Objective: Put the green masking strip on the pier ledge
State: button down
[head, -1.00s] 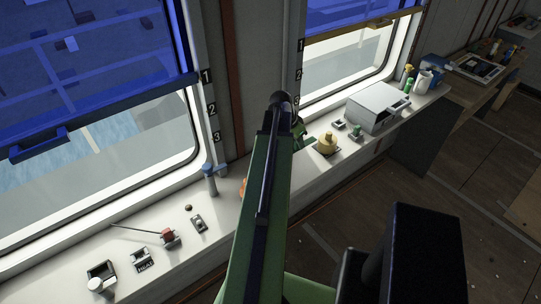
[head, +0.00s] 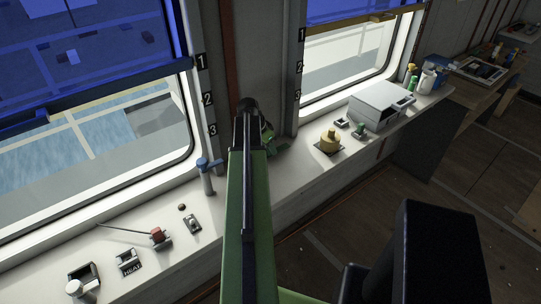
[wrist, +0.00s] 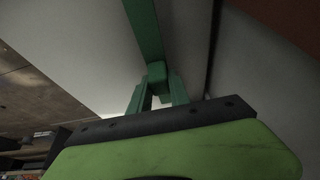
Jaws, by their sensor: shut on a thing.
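The green masking strip (wrist: 146,28) runs from the top edge of the wrist view down to my gripper (wrist: 157,95). My gripper is shut on its near end, with a green block between the two green fingers. In the head view my arm reaches toward the pier (head: 262,60) between the two windows and hides most of my gripper. A bit of green (head: 278,147) shows just right of the arm, over the ledge at the pier's foot; I cannot tell whether it is strip or gripper, or whether it touches.
The white sill (head: 225,205) runs under both windows. On it are a blue-topped lever (head: 206,175), a red-headed switch (head: 160,238), a brass knob (head: 330,141) and a grey box (head: 380,105). A dark block (head: 440,250) stands at the lower right.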

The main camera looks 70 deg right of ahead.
notch_tip(320, 180, down, 2)
jog(key=shift+f+b, duration=0.1)
jog(key=shift+b, duration=0.3)
jog(key=shift+r, duration=0.25)
jog(key=shift+f, duration=0.15)
jog(key=c, duration=1.2)
grip_release()
